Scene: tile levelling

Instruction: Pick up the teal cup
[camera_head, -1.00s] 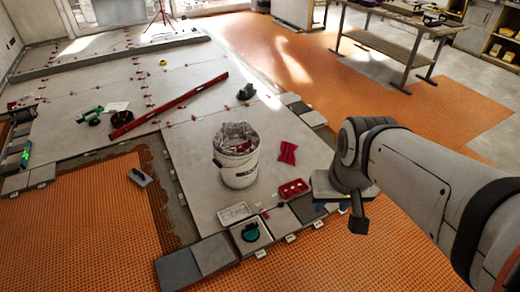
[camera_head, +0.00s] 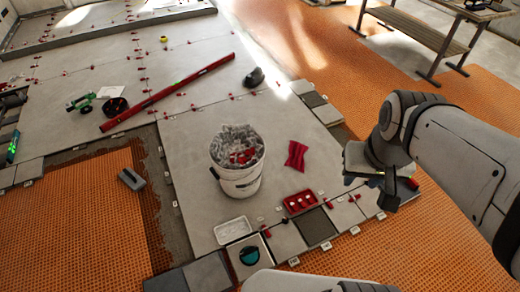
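The teal cup (camera_head: 249,256) is a small round teal piece on a pale square tile at the front edge of the tiled floor, low in the head view. A white rounded part of my own body comes up just below it and covers the tile's near edge. The dark end of my arm, with my gripper (camera_head: 388,192), hangs at the right, well apart from the cup and up and to its right. A pale flat plate sits against it; I cannot tell whether it is held. The fingers do not show clearly.
A white bucket (camera_head: 236,181) of clips stands behind the cup. A red cloth (camera_head: 296,155) lies near the bucket. Orange matting (camera_head: 345,262) is clear at front right.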

